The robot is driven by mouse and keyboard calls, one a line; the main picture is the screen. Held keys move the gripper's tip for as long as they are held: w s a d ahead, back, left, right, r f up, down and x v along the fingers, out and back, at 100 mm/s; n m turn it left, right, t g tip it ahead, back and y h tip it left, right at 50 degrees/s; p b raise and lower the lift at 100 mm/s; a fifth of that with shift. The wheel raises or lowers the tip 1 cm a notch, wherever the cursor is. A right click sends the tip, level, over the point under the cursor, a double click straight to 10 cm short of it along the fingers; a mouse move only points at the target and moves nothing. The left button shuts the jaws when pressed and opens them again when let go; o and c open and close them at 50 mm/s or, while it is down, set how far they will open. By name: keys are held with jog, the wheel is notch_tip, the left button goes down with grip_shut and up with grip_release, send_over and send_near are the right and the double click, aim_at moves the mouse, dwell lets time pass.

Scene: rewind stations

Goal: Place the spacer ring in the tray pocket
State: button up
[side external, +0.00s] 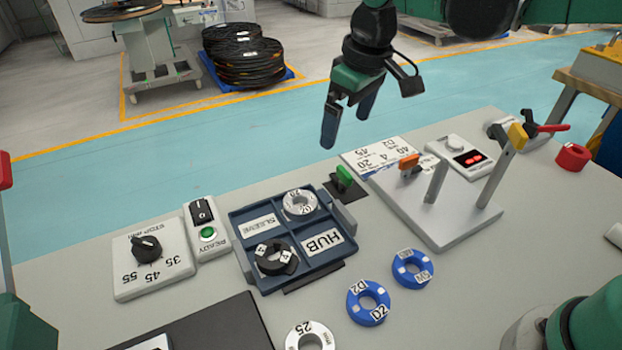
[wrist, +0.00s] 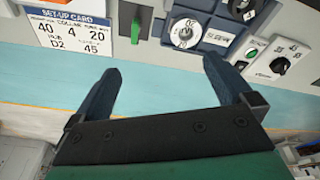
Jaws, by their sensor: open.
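The blue tray (side external: 262,283) lies on the bench with pockets. A white ring marked 20 (side external: 299,203) sits in its far right pocket and also shows in the wrist view (wrist: 185,31). A black ring marked 4 (side external: 275,258) sits in the near left pocket. The pockets with the SLEEVE and HUB labels hold no ring. A white ring marked 25 (side external: 309,338) lies in front of the tray, partly cut off by the picture's edge. No ring is labelled as the spacer. My gripper (side external: 348,125) is open and empty, above and beyond the tray.
Blue rings (side external: 368,302) and (side external: 412,268) lie right of the tray. A dial box (side external: 153,262) and a switch box (side external: 206,228) stand left. A grey plate with upright posts (side external: 436,205) stands right. A set-up card (wrist: 66,32) lies behind, near a green lever (side external: 344,176).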

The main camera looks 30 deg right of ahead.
jog(key=s+d+f+m+t, duration=0.2)
jog(key=s+d+m+t, duration=0.2)
jog(key=s+d, duration=0.5)
jog(key=shift+s+d+f+m+t+h, duration=0.25)
jog(key=shift+s+d+m+t+h, duration=0.05)
jog(key=shift+s+t, duration=0.2)
